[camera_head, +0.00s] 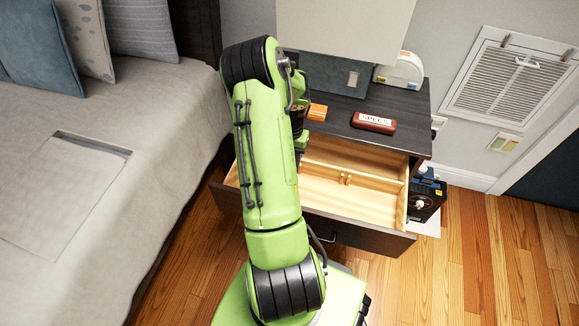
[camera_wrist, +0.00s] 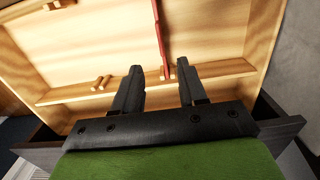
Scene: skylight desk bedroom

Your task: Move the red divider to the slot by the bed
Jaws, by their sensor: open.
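In the wrist view the red divider (camera_wrist: 161,35) is a thin strip standing in the pale wooden drawer (camera_wrist: 105,40). Its near end meets a wooden rail (camera_wrist: 70,94) with small paired pegs. My gripper (camera_wrist: 160,66) is open and empty, its fingertips on either side of the divider's near end in the picture; I see no contact. Another peg pair (camera_wrist: 101,83) stands to the left with no divider in it.
The drawer is in a dark nightstand (camera_head: 415,110) right of the bed. On its top are a red SPECS case (camera_head: 374,122), a small wooden block (camera_head: 317,112) and a white rounded device (camera_head: 402,72). A dark blue box (camera_head: 425,197) stands beside the drawer's right side.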

